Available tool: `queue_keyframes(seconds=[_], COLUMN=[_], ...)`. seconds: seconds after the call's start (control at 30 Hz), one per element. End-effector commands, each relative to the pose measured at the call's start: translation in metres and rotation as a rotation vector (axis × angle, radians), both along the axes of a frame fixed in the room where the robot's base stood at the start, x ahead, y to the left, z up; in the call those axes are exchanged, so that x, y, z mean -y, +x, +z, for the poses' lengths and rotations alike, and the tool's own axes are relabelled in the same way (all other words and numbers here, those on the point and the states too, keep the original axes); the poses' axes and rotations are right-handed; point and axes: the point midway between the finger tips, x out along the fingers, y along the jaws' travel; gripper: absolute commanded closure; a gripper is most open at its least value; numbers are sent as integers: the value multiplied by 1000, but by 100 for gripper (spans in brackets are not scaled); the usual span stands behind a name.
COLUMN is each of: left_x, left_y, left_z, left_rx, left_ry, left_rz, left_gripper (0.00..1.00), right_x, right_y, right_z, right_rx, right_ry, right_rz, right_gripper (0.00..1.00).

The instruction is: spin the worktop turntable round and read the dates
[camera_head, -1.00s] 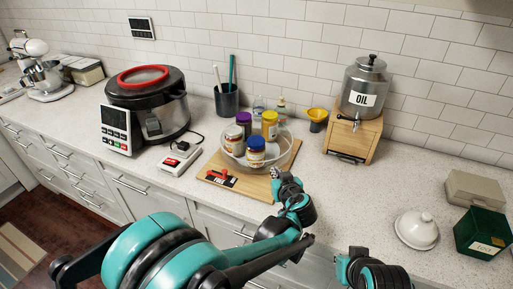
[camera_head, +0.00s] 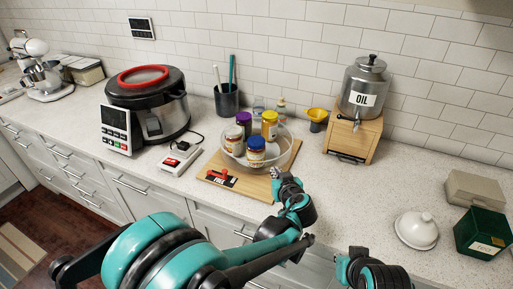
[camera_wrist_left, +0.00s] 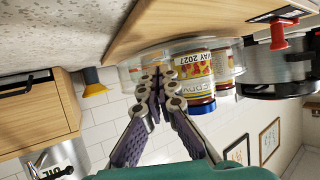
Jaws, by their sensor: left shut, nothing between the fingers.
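The clear round turntable (camera_head: 284,150) stands on a wooden board on the worktop. It carries several jars: one with a blue lid (camera_head: 255,143), one with a yellow lid (camera_head: 269,116), one with a purple lid (camera_head: 243,117) and one with a pale lid (camera_head: 233,132). My left gripper (camera_head: 275,173) is shut and empty at the turntable's front right edge. In the left wrist view, which is upside down, its fingertips (camera_wrist_left: 156,82) are close to the rim; contact is unclear. My right gripper is out of view.
The wooden board (camera_head: 215,167) has a red-handled item (camera_head: 219,175) at its front left. A scale (camera_head: 180,159) and cooker (camera_head: 150,105) stand left, the oil dispenser (camera_head: 363,85) and yellow funnel (camera_head: 317,114) right.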

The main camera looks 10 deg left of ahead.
Motion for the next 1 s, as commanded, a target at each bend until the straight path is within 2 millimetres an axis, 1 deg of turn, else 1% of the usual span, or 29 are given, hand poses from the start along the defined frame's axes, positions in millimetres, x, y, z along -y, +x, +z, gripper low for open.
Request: queue_keyframes(seconds=[0.2, 1.0], left_x=[0, -9], left_y=[1, 17], left_z=[0, 0], left_rx=[0, 0], left_ry=[0, 0], left_rz=[0, 0], left_gripper=[100, 100], right_x=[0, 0], right_y=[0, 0], right_z=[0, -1], right_rx=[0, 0], right_ry=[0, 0], right_rz=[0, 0], right_gripper=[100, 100])
